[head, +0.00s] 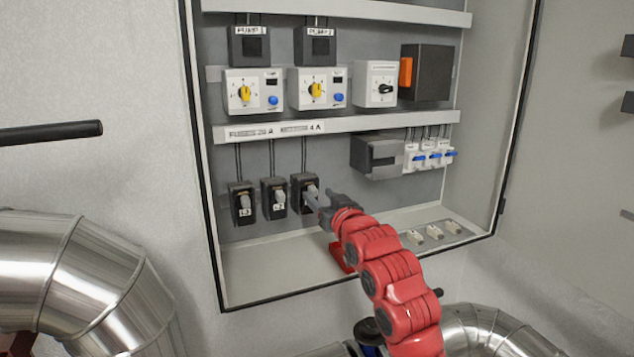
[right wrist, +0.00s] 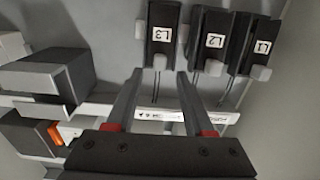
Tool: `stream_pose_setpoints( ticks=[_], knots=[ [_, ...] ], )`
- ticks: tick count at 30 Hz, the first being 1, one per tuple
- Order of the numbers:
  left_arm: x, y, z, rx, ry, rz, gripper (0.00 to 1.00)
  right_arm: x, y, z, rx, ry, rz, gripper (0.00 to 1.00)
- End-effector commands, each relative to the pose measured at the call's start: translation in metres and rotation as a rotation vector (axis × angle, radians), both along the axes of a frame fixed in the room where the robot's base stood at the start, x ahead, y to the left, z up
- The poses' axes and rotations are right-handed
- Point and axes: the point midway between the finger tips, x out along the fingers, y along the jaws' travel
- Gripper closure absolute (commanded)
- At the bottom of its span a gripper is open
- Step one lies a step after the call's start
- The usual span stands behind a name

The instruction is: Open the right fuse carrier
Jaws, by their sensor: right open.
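The right fuse carrier (head: 304,182) is a black holder with a light grey handle. It is the rightmost of three in a row low on the left of the cabinet, and in the right wrist view its label (right wrist: 161,34) reads L3. It looks closed, partly hidden by my gripper in the head view. My right gripper (head: 318,200) is open at this carrier. In the right wrist view its fingertips (right wrist: 156,76) stand either side of the grey handle (right wrist: 160,62); I cannot tell whether they touch it. My left gripper is not in view.
The middle carrier (head: 272,186) and left carrier (head: 241,192) are close beside it. A grey-black device (head: 372,153) and breakers with blue levers (head: 428,157) are to the right. A trunking strip (head: 350,123) runs above. The cabinet's bottom ledge (head: 270,272) is below.

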Motion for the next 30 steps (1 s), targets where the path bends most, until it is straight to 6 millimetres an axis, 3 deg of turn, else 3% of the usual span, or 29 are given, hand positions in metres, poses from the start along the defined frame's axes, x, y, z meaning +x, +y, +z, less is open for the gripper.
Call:
stream_pose_setpoints(
  ticks=[7, 18, 27, 30],
  knots=[
    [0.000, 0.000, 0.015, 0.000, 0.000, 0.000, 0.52, 0.022, 0.006, 0.003, 0.003, 0.000, -0.001, 0.47],
    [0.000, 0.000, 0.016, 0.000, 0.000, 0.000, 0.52, 0.026, 0.007, 0.000, 0.001, 0.001, -0.001, 0.47],
    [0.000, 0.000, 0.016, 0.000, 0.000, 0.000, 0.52, 0.026, 0.007, 0.000, 0.001, 0.001, -0.001, 1.00],
    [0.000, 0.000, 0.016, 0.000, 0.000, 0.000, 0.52, 0.026, 0.007, 0.000, 0.001, 0.001, -0.001, 1.00]
  ],
)
